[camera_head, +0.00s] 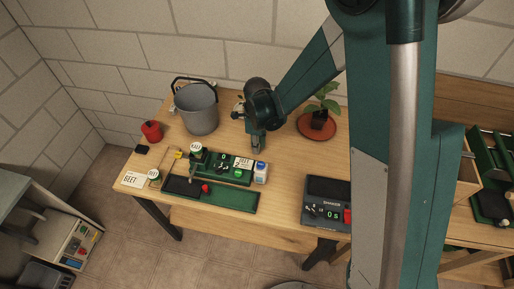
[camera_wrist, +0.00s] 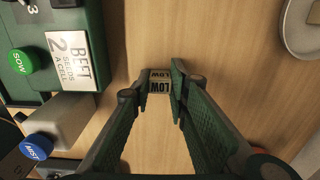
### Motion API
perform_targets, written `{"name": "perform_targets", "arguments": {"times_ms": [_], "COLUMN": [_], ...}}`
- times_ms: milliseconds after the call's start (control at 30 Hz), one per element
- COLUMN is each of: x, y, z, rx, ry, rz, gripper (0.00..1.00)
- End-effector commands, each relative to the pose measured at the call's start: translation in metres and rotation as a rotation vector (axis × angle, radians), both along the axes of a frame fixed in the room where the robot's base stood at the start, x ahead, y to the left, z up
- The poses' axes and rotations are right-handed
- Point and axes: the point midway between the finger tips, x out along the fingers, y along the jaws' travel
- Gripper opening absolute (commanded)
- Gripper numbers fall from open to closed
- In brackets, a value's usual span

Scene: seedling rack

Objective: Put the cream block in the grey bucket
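A small cream block (camera_wrist: 159,81) marked LOW shows in the wrist view between my two fingertips. My gripper (camera_wrist: 162,77) has one finger on each side of it, and both appear to touch it. In the head view my gripper (camera_head: 255,150) is low over the table, right of the grey bucket (camera_head: 201,112) and behind the right end of the green panel; the block cannot be made out there. The bucket stands upright at the table's back left with its dark handle raised. A pale grey round edge at the wrist view's top right is probably part of the bucket.
The green panel (camera_head: 238,199) with buttons and bottles lies in front. A bottle with a blue MIST cap (camera_wrist: 38,146) stands close to my gripper. A potted plant on a red saucer (camera_head: 304,131) is at the right. A red container (camera_head: 152,131) stands left of the bucket.

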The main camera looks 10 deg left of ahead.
Motion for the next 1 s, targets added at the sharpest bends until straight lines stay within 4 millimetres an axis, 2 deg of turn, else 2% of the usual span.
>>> {"name": "perform_targets", "arguments": {"times_ms": [467, 667, 1000], "x": [0.000, 0.000, 0.000], "y": [0.000, 0.000, 0.000], "z": [0.007, 0.023, 0.066], "rx": [0.000, 0.000, 0.000], "ry": [0.000, 0.000, 0.000], "rz": [0.000, 0.000, 0.000], "gripper": [0.09, 0.09, 0.09]}}
